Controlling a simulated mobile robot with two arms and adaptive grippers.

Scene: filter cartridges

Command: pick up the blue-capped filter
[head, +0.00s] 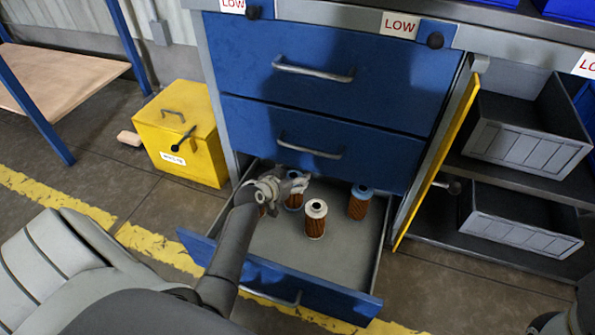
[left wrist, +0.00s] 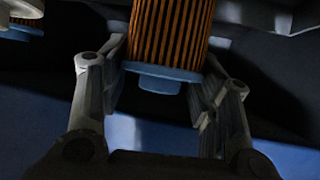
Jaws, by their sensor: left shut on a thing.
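The filter (head: 293,203) in my left gripper (head: 298,184) has brown pleats and blue ends, partly hidden by the fingers in the head view. In the left wrist view, the filter's orange-brown pleats and blue end cap (left wrist: 160,80) sit between the two fingers of the left gripper (left wrist: 160,100), which is shut on it. I cannot tell whether it is clear of the drawer floor. Another blue-capped filter (head: 359,204) stands upright to its right in the drawer. A white-capped filter (head: 316,222) stands upright nearer the front. My right gripper is not in view.
The open bottom drawer (head: 345,255) belongs to a blue cabinet (head: 330,110). A further filter (head: 262,208) is partly hidden by my wrist. An open yellow door (head: 436,165) and grey bins (head: 520,215) are at right. A yellow box (head: 182,130) stands at left.

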